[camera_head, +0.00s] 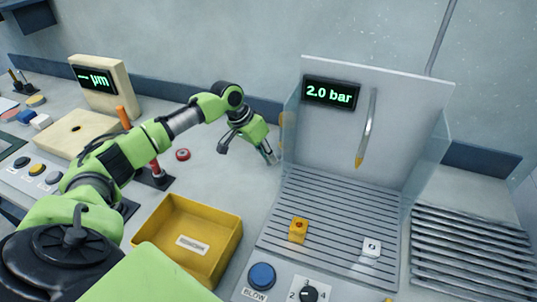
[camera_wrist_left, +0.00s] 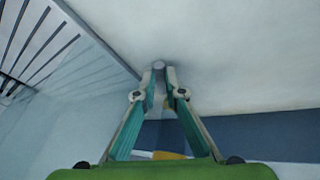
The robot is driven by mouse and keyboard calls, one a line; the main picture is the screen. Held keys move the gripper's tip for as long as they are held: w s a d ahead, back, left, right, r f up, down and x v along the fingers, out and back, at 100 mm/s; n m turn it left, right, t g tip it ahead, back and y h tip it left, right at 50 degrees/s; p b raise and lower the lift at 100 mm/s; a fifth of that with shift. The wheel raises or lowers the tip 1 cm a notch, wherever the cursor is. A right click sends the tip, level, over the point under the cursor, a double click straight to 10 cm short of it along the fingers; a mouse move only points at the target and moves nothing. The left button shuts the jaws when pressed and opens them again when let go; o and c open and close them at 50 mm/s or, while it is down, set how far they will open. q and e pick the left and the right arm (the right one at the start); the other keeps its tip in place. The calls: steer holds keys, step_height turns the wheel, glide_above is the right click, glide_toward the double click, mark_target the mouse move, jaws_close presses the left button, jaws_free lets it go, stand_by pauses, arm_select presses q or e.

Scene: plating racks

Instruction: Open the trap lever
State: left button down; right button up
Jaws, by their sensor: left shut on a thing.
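My left gripper (camera_head: 269,156) reaches down to the table just left of the clear-sided booth with the "2.0 bar" display. In the left wrist view the teal fingers (camera_wrist_left: 158,76) come together on a small grey piece (camera_wrist_left: 158,65), which appears to be the end of the trap lever. Most of that lever is hidden by the fingers, and its angle cannot be told. My right gripper is not in view.
The booth's slatted floor (camera_head: 330,215) holds a yellow block (camera_head: 298,230) and a white block (camera_head: 371,247). A nozzle (camera_head: 366,130) hangs above. A yellow bin (camera_head: 187,240), a red button (camera_head: 182,155) and a red-handled lever (camera_head: 155,170) stand left. A blue button (camera_head: 262,276) is in front.

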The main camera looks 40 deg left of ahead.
arm_select(q)
steer(key=n+p, duration=0.1)
steer(key=p, duration=0.1)
steer(key=d+n+y+p, duration=0.1)
steer(key=p, duration=0.2)
steer(key=d+n+t+p, duration=0.1)
steer(key=n+p, duration=0.1)
steer(key=p, duration=0.1)
steer(key=shift+s+r+y, duration=0.1)
steer(key=shift+r+y, duration=0.2)
steer(key=shift+d+f+n+y+p, duration=0.2)
steer(key=shift+n+y+p, duration=0.1)
steer(key=shift+n+p, duration=0.6)
steer(key=c, duration=2.1)
jaws_free()
steer(key=shift+a, duration=0.1)
steer(key=d+v, duration=0.1)
steer(key=v, duration=1)
steer(key=shift+s+a+r, duration=0.2)
steer(key=shift+a+r, duration=0.2)
steer(key=shift+a, duration=0.05)
